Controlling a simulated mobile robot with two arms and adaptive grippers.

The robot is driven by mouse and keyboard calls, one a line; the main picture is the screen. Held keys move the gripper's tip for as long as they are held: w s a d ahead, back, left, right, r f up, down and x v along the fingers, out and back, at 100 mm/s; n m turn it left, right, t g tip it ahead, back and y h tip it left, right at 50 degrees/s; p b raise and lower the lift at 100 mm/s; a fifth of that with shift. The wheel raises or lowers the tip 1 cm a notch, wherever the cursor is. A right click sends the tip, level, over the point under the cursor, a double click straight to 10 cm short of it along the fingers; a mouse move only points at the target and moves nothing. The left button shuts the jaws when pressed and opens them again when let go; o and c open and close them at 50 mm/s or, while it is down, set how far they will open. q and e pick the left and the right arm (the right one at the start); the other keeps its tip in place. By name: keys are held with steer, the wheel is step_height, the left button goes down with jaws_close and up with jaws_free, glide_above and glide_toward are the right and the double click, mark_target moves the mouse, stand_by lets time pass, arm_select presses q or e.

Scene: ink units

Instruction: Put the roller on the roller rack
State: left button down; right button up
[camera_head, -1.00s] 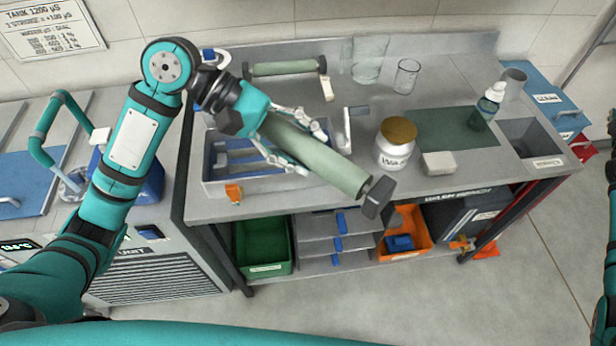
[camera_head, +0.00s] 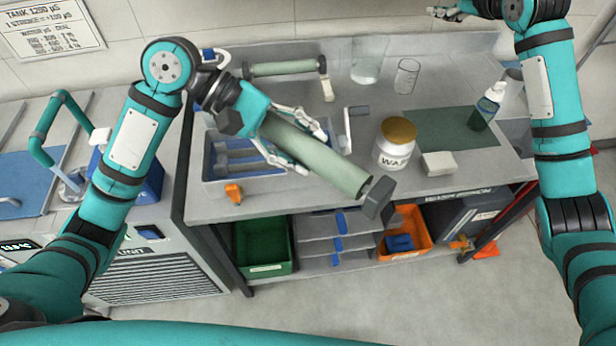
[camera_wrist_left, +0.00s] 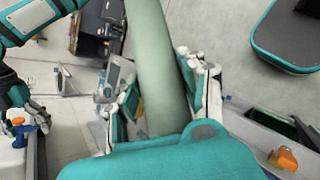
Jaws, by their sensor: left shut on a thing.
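The roller (camera_head: 322,158) is a long pale green cylinder with a dark end block. My left gripper (camera_head: 312,150) is shut around it and holds it tilted above the bench, its free end pointing to the lower right. In the left wrist view the roller (camera_wrist_left: 160,65) runs up between the white and teal fingers. What looks like the rack (camera_head: 326,88) stands at the back left of the bench; another green roller (camera_head: 285,68) lies there. My right gripper (camera_head: 450,12) is at the top edge, partly cut off; its opening is unclear.
A tray with blue inserts (camera_head: 215,182) lies below my left gripper. A white jar with a brown lid (camera_head: 395,150), a white block (camera_head: 438,163), a green mat (camera_head: 445,125), a bottle (camera_head: 487,105) and clear glassware (camera_head: 406,76) stand to the right.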

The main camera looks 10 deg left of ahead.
steer(key=s+a+r+n+g+y, duration=0.1)
steer(key=s+a+n+g+y, duration=0.3)
steer(key=s+a, duration=0.45)
steer(key=s+a+r+n+g+y, duration=0.1)
steer(key=s+a+r+n+g, duration=0.15)
steer(key=s+a+n, duration=0.65)
steer(key=s+a+f+n+g, duration=0.1)
steer(key=s+a+n+g, duration=0.3)
steer(key=s+a, duration=0.6)
steer(key=s+a+f+g+h, duration=0.2)
steer(key=s+f+g, duration=0.1)
steer(key=s, duration=0.5)
arm_select(q)
steer(key=shift+d, duration=0.1)
steer(key=shift+s+a+r, duration=0.1)
steer(key=shift+a, duration=0.15)
steer(key=shift+d, duration=0.2)
arm_select(e)
steer(key=n+t+h, duration=0.9)
steer(key=n+h, duration=0.3)
steer(key=h, duration=0.1)
glide_toward(329, 175)
steer(key=x, duration=0.4)
steer(key=shift+a+f, duration=0.1)
steer(key=shift+f, duration=0.2)
steer(key=shift+w+d+n+t, duration=0.2)
steer(key=shift+d+n+t, duration=0.05)
steer(key=shift+n, duration=0.05)
steer(key=x, duration=0.7)
